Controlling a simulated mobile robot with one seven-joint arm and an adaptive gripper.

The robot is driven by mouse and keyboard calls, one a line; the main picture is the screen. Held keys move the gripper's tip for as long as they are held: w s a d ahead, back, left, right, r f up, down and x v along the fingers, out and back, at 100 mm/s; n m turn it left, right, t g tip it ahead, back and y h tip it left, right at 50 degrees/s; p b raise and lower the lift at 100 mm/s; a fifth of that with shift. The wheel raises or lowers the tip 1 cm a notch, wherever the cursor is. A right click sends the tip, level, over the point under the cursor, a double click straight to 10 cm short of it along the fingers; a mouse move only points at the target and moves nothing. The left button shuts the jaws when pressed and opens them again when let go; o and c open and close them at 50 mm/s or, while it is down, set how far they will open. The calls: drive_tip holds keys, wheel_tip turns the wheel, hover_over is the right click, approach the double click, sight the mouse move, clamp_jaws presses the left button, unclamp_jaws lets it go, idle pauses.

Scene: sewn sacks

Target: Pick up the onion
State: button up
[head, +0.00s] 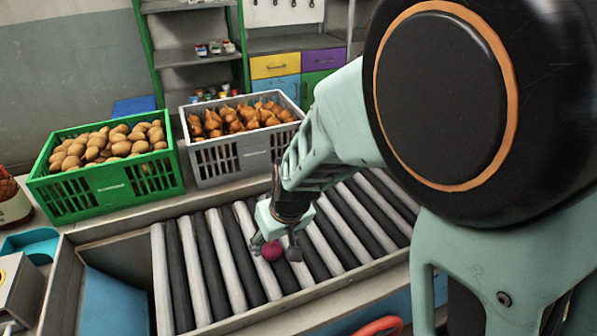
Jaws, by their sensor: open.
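A round purple-red onion (272,251) lies on the roller conveyor (203,262). My gripper (275,249) reaches down over it from above, with one finger on each side of the onion. The jaws are open. Whether either finger touches the onion cannot be told from this view. A grey crate (229,158) behind the conveyor holds several brown-orange onions (243,117).
A green crate (118,190) of brown, potato-like produce stands left of the grey crate. A blue tray (31,243) lies at the far left. Green-framed shelves (190,55) and coloured drawers (275,66) stand behind. The rollers left of my gripper are clear.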

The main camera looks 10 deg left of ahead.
sight(274, 248)
drive_tip(key=shift+b+x, duration=0.35)
drive_tip(key=shift+x, duration=2.8)
drive_tip(key=shift+d, duration=0.1)
drive_tip(key=shift+c, duration=0.4)
drive_tip(key=c, duration=1.2)
